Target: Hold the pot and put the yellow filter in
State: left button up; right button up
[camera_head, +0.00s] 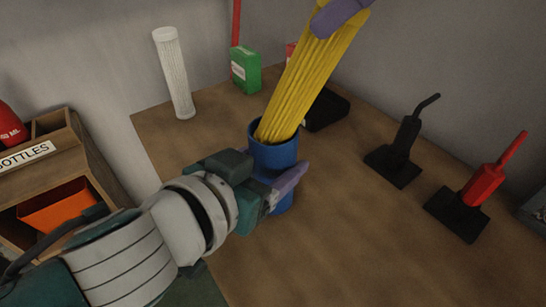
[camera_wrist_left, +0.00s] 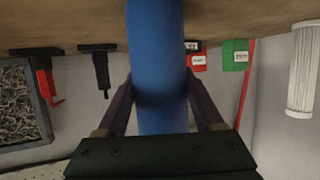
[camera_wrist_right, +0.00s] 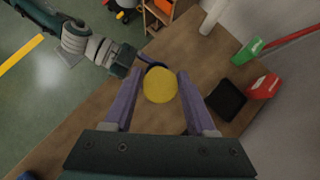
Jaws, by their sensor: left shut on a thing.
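The blue pot (camera_head: 272,155) stands upright on the brown table. My left gripper (camera_head: 285,185) is shut on its side; the left wrist view shows both purple fingers against the blue pot (camera_wrist_left: 158,65). The long, ribbed yellow filter (camera_head: 305,85) has its lower end in the pot's mouth and leans to the upper right. My right gripper (camera_head: 338,16) is at the filter's top, partly cut off by the frame. In the right wrist view, the filter's round yellow end (camera_wrist_right: 160,85) lies between its two fingers, with a narrow gap on each side. The filter's lower tip is hidden inside the pot.
A white ribbed cylinder (camera_head: 174,72) and a green block (camera_head: 245,70) stand at the back. A black-handled tool (camera_head: 400,150) and a red-handled tool (camera_head: 470,195) stand at the right. A wooden bottles shelf (camera_head: 95,175) is at the left. The table front is clear.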

jog(key=o, duration=0.4)
jog(key=shift+r, duration=0.1)
jog(key=v, duration=1.2)
pick_arm(q)
jog(key=o, duration=1.5)
